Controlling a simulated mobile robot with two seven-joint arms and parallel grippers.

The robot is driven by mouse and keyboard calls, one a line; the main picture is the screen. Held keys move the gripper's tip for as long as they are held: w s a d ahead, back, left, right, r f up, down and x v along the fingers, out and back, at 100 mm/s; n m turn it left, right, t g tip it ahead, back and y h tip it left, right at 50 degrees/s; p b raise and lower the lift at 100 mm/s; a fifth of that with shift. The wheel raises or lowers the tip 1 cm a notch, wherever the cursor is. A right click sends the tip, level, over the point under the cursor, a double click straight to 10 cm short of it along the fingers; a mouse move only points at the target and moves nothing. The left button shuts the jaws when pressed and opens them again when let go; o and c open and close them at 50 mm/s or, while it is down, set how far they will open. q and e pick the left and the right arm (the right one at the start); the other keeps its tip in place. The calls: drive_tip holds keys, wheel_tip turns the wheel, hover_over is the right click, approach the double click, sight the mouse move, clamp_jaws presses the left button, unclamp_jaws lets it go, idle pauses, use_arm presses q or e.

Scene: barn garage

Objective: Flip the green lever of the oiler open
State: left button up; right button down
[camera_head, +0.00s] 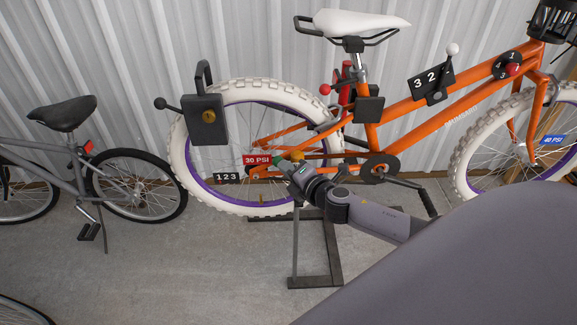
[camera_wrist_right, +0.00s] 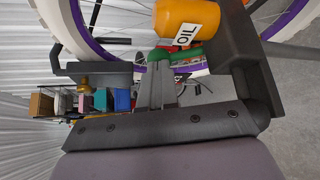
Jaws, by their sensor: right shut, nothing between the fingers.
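The oiler shows in the right wrist view as an orange body (camera_wrist_right: 182,14) with a white OIL label, at the top, partly cut off by the frame. Its green lever (camera_wrist_right: 162,53) lies just below that body, with a red and green part to its right. My right gripper (camera_wrist_right: 160,68) is shut and empty, with its fingertips at or very close to the green lever; whether they touch I cannot tell. In the head view my right gripper (camera_head: 291,170) is beside the bike's rear hub and hides much of the oiler. My left gripper is not in view.
An orange bike (camera_head: 425,95) stands on a dark metal stand (camera_head: 317,282). A black lock box (camera_head: 208,120) hangs by its rear wheel, and a red 30 PSI tag (camera_head: 257,160) is near the hub. A grey bike (camera_head: 70,165) stands at left.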

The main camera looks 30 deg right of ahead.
drive_tip(key=shift+a+r+p, duration=0.1)
drive_tip(key=shift+p, duration=0.2)
drive_tip(key=w+a+f+n+g+p, duration=0.1)
drive_tip(key=p, duration=0.2)
drive_tip(key=w+a+f+n+g+h+p, duration=0.1)
drive_tip(key=a+p, duration=0.1)
drive_tip(key=p, duration=0.1)
drive_tip(key=shift+w+a+f+n+h, duration=0.1)
drive_tip(key=shift+a+f+n+h, duration=0.05)
drive_tip(key=shift+f+n+h, duration=0.15)
idle(0.3)
drive_tip(key=shift+s+d+r, duration=0.1)
drive_tip(key=shift+s+d, duration=0.35)
drive_tip(key=shift+d, duration=0.25)
